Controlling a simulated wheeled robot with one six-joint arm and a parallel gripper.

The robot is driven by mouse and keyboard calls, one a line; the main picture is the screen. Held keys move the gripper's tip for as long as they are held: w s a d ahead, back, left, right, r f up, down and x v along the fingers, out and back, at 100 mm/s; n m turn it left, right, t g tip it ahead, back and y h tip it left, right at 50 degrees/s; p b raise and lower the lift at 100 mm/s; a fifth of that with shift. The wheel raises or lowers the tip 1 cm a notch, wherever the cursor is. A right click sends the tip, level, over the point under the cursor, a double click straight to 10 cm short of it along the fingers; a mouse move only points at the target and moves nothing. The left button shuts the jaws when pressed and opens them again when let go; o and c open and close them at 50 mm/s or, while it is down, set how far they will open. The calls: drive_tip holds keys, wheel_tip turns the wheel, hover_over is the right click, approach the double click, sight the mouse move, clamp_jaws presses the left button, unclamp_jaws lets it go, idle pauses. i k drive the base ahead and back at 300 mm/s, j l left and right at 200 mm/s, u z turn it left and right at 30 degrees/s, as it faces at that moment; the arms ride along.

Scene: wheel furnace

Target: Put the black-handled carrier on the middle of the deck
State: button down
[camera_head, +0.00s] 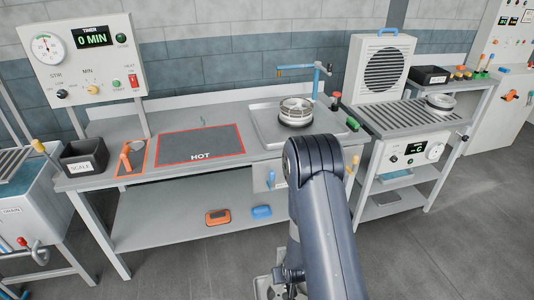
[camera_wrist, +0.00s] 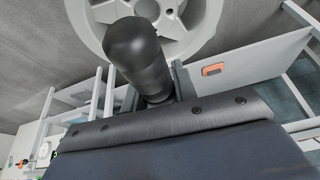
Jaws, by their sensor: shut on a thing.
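In the wrist view my gripper (camera_wrist: 156,90) is shut on the upright black handle (camera_wrist: 138,55) of the carrier. A pale round metal part with spoke-like openings (camera_wrist: 205,18), apparently the carrier's body, shows at the top edge, partly cut off. In the head view my arm hides most of the gripper; a bit of pale metal shows beside the arm at the bottom edge. The slatted grey deck (camera_head: 385,118) is on the right-hand bench, before a fan box. A round metal carrier-like piece (camera_head: 441,101) sits at its right end. The deck's middle looks bare.
A sink tray (camera_head: 262,128) holds a stack of round metal pieces (camera_head: 296,112), with a blue tap (camera_head: 318,75) behind. A red-edged HOT plate (camera_head: 200,144) lies left of it. The white fan box (camera_head: 380,68) stands behind the deck. Open floor lies in front of the right bench.

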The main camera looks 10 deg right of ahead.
sight(396, 115)
drive_tip(key=i+l, duration=0.15)
drive_tip(key=l, duration=0.4)
drive_tip(key=i+l, duration=0.2)
drive_tip(key=l, duration=0.35)
drive_tip(key=i+l, duration=0.15)
drive_tip(key=l, duration=0.35)
drive_tip(key=i+l+u, duration=0.1)
drive_tip(key=l, duration=0.45)
drive_tip(key=i+l, duration=0.25)
drive_tip(key=l, duration=0.3)
drive_tip(key=i+l, duration=0.15)
drive_tip(key=l, duration=0.4)
drive_tip(key=i+l, duration=0.15)
drive_tip(key=l, duration=0.4)
drive_tip(key=i+l, duration=0.15)
drive_tip(key=l, duration=0.4)
drive_tip(key=u, duration=0.05)
